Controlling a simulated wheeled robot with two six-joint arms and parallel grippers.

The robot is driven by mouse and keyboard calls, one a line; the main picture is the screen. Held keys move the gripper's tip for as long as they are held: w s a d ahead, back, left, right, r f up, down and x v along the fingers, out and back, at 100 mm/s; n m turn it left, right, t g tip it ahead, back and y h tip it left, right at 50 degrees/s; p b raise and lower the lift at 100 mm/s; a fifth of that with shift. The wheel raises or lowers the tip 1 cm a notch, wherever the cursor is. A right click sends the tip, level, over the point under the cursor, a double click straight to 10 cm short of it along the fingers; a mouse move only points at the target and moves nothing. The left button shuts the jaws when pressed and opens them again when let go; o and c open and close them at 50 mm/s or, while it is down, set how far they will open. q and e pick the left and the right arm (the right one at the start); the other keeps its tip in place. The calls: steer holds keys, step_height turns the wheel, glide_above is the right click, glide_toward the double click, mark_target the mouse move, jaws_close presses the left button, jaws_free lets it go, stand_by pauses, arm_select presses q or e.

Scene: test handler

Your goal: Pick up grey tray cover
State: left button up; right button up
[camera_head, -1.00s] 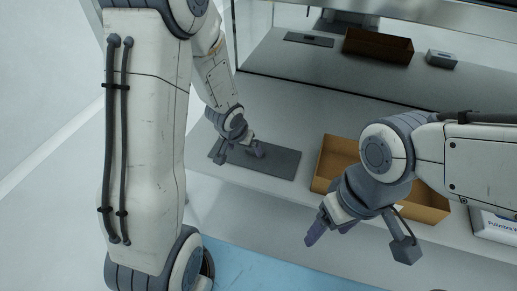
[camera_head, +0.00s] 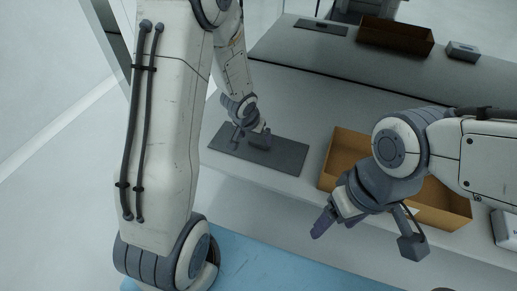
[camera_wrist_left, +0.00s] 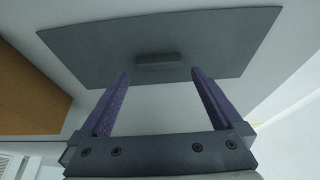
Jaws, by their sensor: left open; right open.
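The grey tray cover (camera_head: 285,154) lies flat on the light counter left of the brown box in the head view. In the left wrist view the cover (camera_wrist_left: 220,40) is a flat grey plate with a small raised handle (camera_wrist_left: 158,61) near its middle. My left gripper (camera_head: 250,138) is over the cover in the head view. In the left wrist view its purple fingers (camera_wrist_left: 158,85) are open and empty, on either side of the handle and short of it.
An open brown box (camera_head: 342,150) stands right of the cover, partly hidden by my right arm. On the rear surface are another brown box (camera_head: 396,37), a dark flat plate (camera_head: 320,27) and a small grey block (camera_head: 463,50). A white box (camera_head: 506,230) is at the right edge.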

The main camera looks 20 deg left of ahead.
mark_target(258, 142)
arm_select(q)
steer(key=b+x, duration=0.2)
steer(key=x, duration=0.2)
steer(key=shift+w+f, duration=0.15)
steer(key=shift+f, duration=0.05)
steer(key=shift+r, duration=0.1)
steer(key=c, duration=1.2)
steer(key=shift+o, duration=0.2)
steer(key=shift+r, duration=0.1)
